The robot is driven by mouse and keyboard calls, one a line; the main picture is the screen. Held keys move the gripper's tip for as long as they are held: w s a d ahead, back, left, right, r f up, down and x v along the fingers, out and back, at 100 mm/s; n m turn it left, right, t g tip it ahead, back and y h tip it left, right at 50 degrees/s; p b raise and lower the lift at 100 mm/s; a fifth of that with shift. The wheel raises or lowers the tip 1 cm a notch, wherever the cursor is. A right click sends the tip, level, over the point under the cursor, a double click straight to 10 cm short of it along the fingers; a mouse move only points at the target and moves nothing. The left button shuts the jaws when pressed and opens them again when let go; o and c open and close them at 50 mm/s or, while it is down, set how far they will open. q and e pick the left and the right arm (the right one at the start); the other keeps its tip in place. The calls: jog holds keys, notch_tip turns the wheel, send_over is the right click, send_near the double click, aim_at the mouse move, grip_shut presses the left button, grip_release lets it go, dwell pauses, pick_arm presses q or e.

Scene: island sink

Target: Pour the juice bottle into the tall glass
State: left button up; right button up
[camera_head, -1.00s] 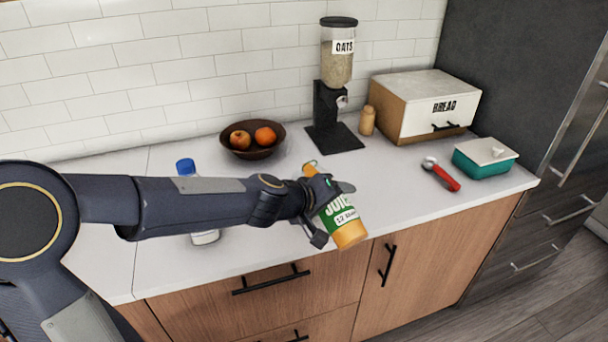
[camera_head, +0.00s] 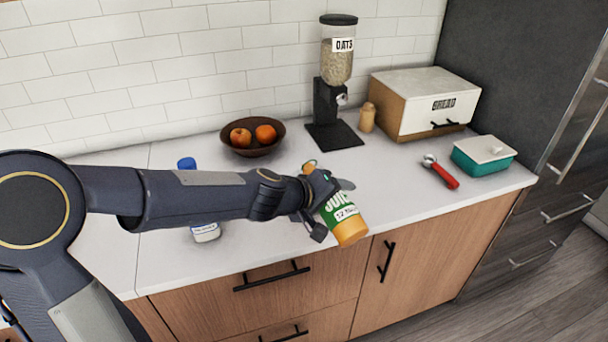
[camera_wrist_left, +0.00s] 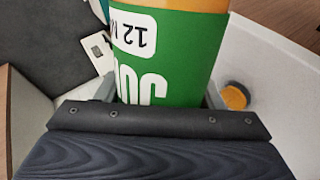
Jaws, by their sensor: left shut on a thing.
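The juice bottle (camera_head: 342,212) has a green label and an orange body. My left gripper (camera_head: 322,208) is shut around its middle and holds it tilted near the counter's front edge, its wide base low and toward the front right. In the left wrist view the juice bottle (camera_wrist_left: 170,60) fills the space between the fingers, label upside down. No tall glass shows clearly in the head view. In the left wrist view a small round thing (camera_wrist_left: 236,96) with an orange middle and grey rim stands on the white surface; I cannot tell whether it is the glass. My right gripper is out of view.
A blue-capped bottle (camera_head: 206,233) stands partly hidden behind my left arm. Behind are a fruit bowl (camera_head: 253,151), an oats dispenser (camera_head: 327,107), a small wooden shaker (camera_head: 367,118) and a bread box (camera_head: 425,100). A red-handled tool (camera_head: 442,173) and teal dish (camera_head: 484,160) sit at right.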

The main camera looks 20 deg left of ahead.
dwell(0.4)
pick_arm(q)
jog(key=shift+r+p, duration=0.25)
jog(key=shift+p, duration=0.2)
dwell(0.6)
jog(key=shift+r, duration=0.1)
dwell(0.9)
dwell(0.5)
jog(key=shift+g+p, duration=0.3)
jog(key=shift+p, duration=0.05)
dwell(0.4)
